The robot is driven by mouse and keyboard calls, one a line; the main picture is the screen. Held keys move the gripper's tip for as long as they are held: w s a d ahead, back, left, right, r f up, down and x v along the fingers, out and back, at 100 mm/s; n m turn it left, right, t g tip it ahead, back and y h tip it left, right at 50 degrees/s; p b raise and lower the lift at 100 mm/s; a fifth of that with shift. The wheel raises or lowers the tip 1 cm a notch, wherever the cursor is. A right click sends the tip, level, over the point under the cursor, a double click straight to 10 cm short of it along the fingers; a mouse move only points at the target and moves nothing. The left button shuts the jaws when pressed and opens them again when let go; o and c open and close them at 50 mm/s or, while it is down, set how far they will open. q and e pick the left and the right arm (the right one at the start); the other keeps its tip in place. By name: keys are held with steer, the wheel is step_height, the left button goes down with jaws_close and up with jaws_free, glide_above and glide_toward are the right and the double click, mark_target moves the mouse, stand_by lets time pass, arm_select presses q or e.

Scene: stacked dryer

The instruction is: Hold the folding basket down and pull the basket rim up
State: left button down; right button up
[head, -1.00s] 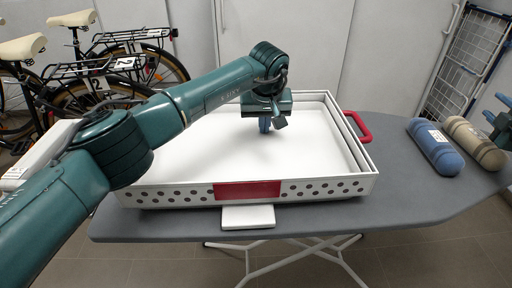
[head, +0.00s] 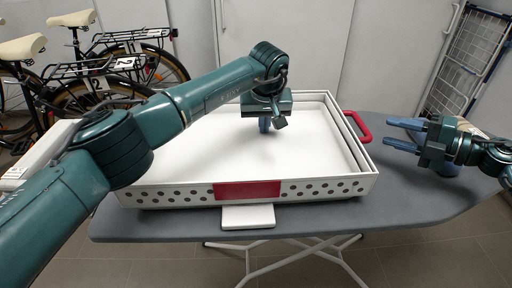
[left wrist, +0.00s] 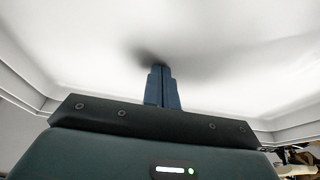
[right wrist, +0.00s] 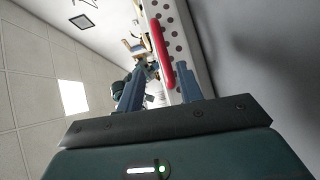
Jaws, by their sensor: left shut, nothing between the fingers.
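The folding basket (head: 190,160) is a white, shallow, collapsed tray on the ironing board. It has nested walls, a red front panel (head: 247,189) and a red handle (head: 361,127) on its right side. My left gripper (head: 264,125) is shut and empty, pointing down at the basket floor. In the left wrist view its fingertips (left wrist: 161,72) are at or just above the white floor; contact cannot be told. My right gripper (head: 388,134) is open and empty, to the right of the red handle, fingers pointing left at it. In the right wrist view the handle (right wrist: 161,52) shows beyond and between the fingers.
The basket stands on a grey ironing board (head: 420,205). A white tab (head: 248,216) sticks out below the red panel. Blue and beige bottles at the right are mostly hidden behind my right arm. Bicycles (head: 110,70) stand back left, a drying rack (head: 465,65) back right.

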mark_target(363, 124)
steer(key=x, duration=0.8)
steer(key=shift+f, duration=0.15)
